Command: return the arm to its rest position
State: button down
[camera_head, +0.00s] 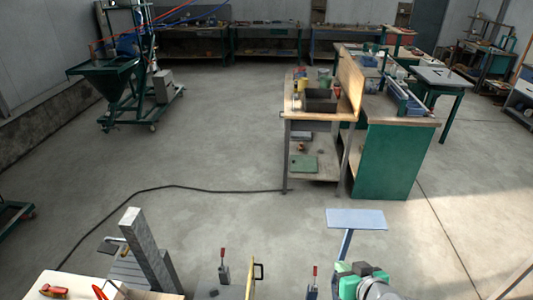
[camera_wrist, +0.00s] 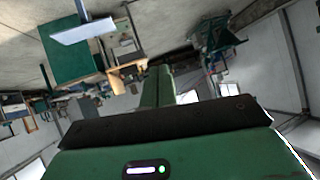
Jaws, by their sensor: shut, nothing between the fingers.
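My gripper (camera_wrist: 161,70) shows in the wrist view as two green fingers side by side, closed together, beyond the dark edge of its green housing. The housing fills the lower part of that view and has a small lit panel. Nothing is held between the fingers. In the head view, green, black and white parts of my arm (camera_head: 362,284) show at the bottom edge, right of centre. The gripper's fingers cannot be made out there. The wrist view looks out over the room upside down.
A pale flat plate on a post (camera_head: 356,219) stands just beyond my arm; it also shows in the wrist view (camera_wrist: 82,30). A workbench (camera_head: 392,160) stands farther back. A green hopper machine (camera_head: 108,78) is at left. A black cable (camera_head: 180,187) crosses open floor.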

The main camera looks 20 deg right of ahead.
jog(key=w+a+r+n+t+p, duration=0.1)
jog(key=w+a+r+t, duration=0.1)
jog(key=a+r, duration=0.7)
jog(key=w+a+r+n+t, duration=0.1)
jog(key=a+r+t, duration=0.3)
jog(key=r, duration=0.9)
jog(key=w+a+r+n+t+p, duration=0.1)
jog(key=w+a+r, duration=0.1)
jog(key=a+r, duration=0.8)
jog(key=s+a+r+t, duration=0.2)
jog(key=s+a+r, duration=0.2)
jog(key=r, duration=0.2)
jog(key=s+a+r+t+y+p, duration=0.1)
jog(key=s+a+r+t, duration=0.1)
jog(key=s+a+r, duration=0.2)
jog(key=s+a+r+t, duration=0.2)
jog(key=s+r, duration=0.4)
jog(key=r, duration=0.4)
jog(key=shift+a+y+p, duration=0.3)
jog(key=shift+a, duration=0.6)
jog(key=shift+s, duration=0.1)
